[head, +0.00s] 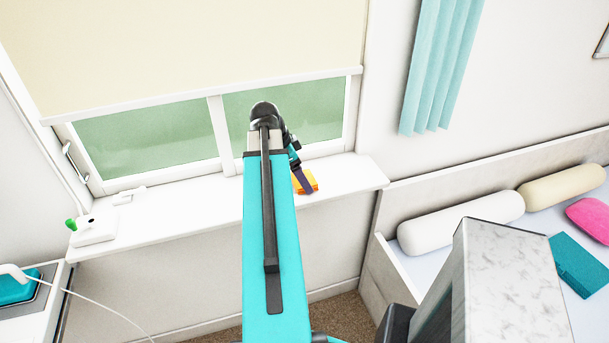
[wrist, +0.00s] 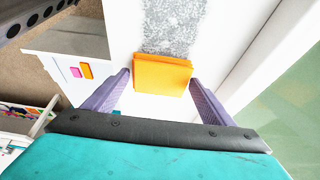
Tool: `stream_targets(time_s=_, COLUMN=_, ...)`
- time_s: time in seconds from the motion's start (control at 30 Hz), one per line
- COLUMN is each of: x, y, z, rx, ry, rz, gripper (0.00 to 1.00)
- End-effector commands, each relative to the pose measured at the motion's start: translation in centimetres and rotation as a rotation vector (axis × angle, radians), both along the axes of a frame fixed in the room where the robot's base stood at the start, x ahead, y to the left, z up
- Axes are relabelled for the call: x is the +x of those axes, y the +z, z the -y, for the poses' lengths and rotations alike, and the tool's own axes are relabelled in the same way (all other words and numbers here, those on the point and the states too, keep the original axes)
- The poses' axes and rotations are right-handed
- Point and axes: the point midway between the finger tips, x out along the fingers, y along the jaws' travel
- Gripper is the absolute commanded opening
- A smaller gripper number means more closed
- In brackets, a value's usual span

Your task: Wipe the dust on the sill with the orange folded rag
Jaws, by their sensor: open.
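The orange folded rag (wrist: 162,75) lies on the white sill (wrist: 122,15) in the wrist view. It also shows in the head view (head: 309,180), partly covered by my gripper. My gripper (wrist: 159,80) is open, with one purple finger on either side of the rag's near part. I cannot tell whether the fingers touch it. A grey speckled dust patch (wrist: 172,24) lies on the sill just beyond the rag. In the head view my arm hides part of the sill (head: 185,212), and I cannot make out the dust there.
A window with a lowered cream blind (head: 180,50) stands behind the sill. A white box with a green knob (head: 92,228) and a small white item (head: 130,194) sit at the sill's left end. A bed with a cream bolster (head: 460,222) is at the right.

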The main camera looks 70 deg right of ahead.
Motion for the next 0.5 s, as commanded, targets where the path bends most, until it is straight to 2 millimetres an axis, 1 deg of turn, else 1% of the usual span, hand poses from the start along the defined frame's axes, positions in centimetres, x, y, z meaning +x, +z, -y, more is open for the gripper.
stream_targets(time_s=0.5, x=0.0, y=0.66, z=0.0, rx=0.0, ry=0.0, rz=0.0, gripper=0.77)
